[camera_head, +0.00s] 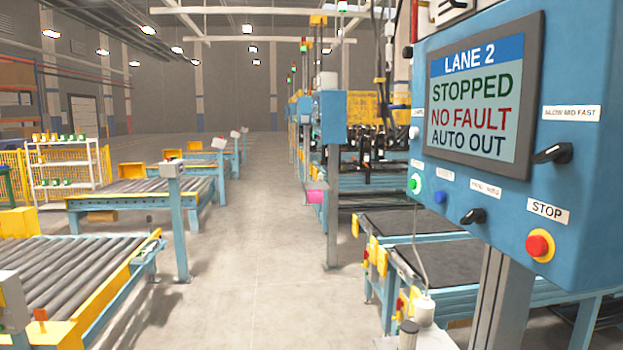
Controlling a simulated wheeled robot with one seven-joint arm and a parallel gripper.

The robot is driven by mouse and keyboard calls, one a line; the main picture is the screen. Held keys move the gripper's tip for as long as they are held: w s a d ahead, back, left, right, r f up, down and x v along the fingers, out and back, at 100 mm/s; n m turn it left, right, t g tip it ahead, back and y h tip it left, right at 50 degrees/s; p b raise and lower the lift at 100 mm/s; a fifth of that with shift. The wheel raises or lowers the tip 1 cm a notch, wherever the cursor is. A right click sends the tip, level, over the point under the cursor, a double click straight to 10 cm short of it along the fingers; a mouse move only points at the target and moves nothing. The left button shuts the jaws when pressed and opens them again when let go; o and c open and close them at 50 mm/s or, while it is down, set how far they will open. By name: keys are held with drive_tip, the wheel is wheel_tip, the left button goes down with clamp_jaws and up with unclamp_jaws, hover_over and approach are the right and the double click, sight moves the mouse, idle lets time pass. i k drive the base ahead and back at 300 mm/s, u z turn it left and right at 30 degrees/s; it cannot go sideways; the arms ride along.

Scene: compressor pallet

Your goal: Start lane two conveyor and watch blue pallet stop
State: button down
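A blue control panel (400,215) stands close at the right on a grey post. Its screen (468,100) reads LANE 2, STOPPED, NO FAULT, AUTO OUT. A green button (415,184) is at its lower left, with a blue button (440,197) beside it. A black selector knob (473,216) sits right of these. A red STOP button (538,246) on a yellow ring is at the lower right. Another black selector (554,153) is under a label that seems to read SLOW MID FAST. Dark conveyor beds (440,262) lie behind the panel. I cannot make out a blue pallet. My gripper is not in view.
Roller conveyors (70,275) with yellow and blue frames line the left side. A clear concrete aisle (265,250) runs down the middle. A white shelf rack (62,170) stands at the far left. A white-topped cylindrical fitting (422,308) is low beside the conveyor.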

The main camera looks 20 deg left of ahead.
sight(413, 184)
drive_tip(key=u, duration=1.1)
drive_tip(key=i, duration=1.1)
drive_tip(key=u, duration=1.4)
